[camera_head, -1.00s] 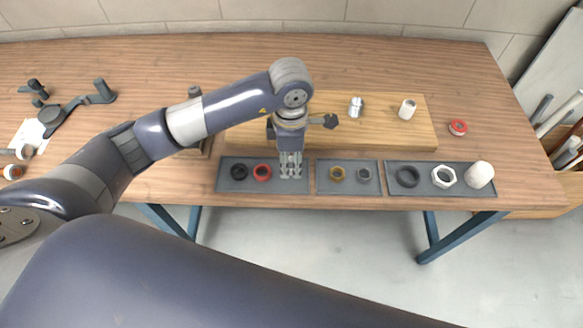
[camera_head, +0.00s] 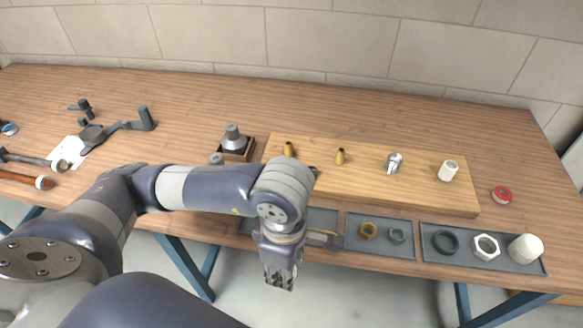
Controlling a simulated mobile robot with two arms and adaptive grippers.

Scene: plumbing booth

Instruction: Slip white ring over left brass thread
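The left brass thread (camera_head: 289,149) stands upright at the left end of the wooden board. A second brass piece (camera_head: 340,157) stands to its right. My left gripper (camera_head: 279,281) points down in front of the left tray (camera_head: 322,217), nearer to me than the board. Its fingertips are small and dark, so I cannot tell whether they are open or hold anything. I cannot pick out a plain white ring; my arm hides most of the left tray. A white hex nut (camera_head: 486,246) lies in the right tray. My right gripper is not in view.
The wooden board (camera_head: 425,193) also carries a metal fitting (camera_head: 394,162) and a white cylinder (camera_head: 448,170). The middle tray (camera_head: 381,248) holds a brass nut (camera_head: 367,231) and a grey nut (camera_head: 397,235). A red-and-white roll (camera_head: 502,195) lies right of the board. The back of the table is clear.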

